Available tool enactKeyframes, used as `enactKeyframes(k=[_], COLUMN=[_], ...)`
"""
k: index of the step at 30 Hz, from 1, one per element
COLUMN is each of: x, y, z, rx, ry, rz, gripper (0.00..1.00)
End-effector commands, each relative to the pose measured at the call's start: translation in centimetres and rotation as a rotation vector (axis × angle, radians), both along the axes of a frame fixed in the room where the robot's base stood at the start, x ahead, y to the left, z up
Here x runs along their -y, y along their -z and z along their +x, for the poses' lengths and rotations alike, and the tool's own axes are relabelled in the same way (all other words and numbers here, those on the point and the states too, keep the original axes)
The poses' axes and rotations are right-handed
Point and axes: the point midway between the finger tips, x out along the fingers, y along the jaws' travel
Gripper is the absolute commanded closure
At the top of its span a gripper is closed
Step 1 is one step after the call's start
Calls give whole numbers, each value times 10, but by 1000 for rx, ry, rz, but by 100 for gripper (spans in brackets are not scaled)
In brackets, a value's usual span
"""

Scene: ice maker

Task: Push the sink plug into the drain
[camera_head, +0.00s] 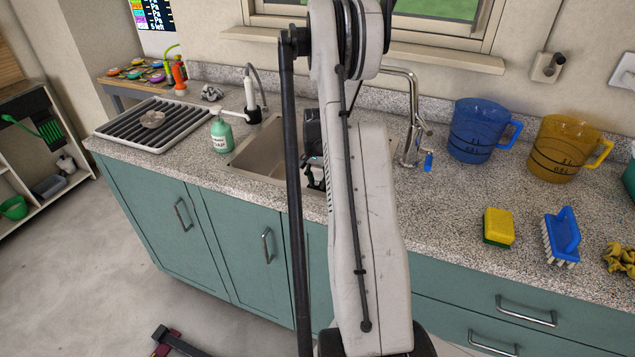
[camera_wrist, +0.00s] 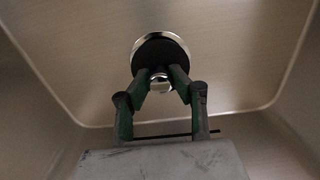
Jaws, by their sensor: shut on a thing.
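In the wrist view, the sink plug (camera_wrist: 160,50) is a round black disc with a small metal knob between my fingertips. My gripper (camera_wrist: 161,80) is shut on the knob. A shiny metal ring, the drain rim (camera_wrist: 163,31), shows around the far edge of the plug, so the plug is at the drain. I cannot tell how deep it sits. In the head view, my arm covers much of the sink (camera_head: 258,150), and my gripper (camera_head: 315,180) is only partly visible down in the basin; the plug and drain are hidden there.
The sink walls surround my gripper closely. A soap bottle (camera_head: 221,132) stands at the basin's left edge, and a faucet (camera_head: 412,125) at its back right. Blue (camera_head: 474,130) and amber (camera_head: 562,148) jugs, a sponge (camera_head: 498,227) and a brush (camera_head: 562,237) are to the right. A drying rack (camera_head: 150,125) lies left.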

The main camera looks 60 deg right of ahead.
Motion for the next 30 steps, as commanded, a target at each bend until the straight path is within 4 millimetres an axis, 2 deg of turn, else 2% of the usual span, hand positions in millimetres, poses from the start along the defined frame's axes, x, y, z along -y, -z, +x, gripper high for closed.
enactKeyframes(k=[13, 30], x=[0, 0], y=[0, 11], z=[0, 0], rx=[0, 0], ry=[0, 0], rz=[0, 0], gripper=[100, 100])
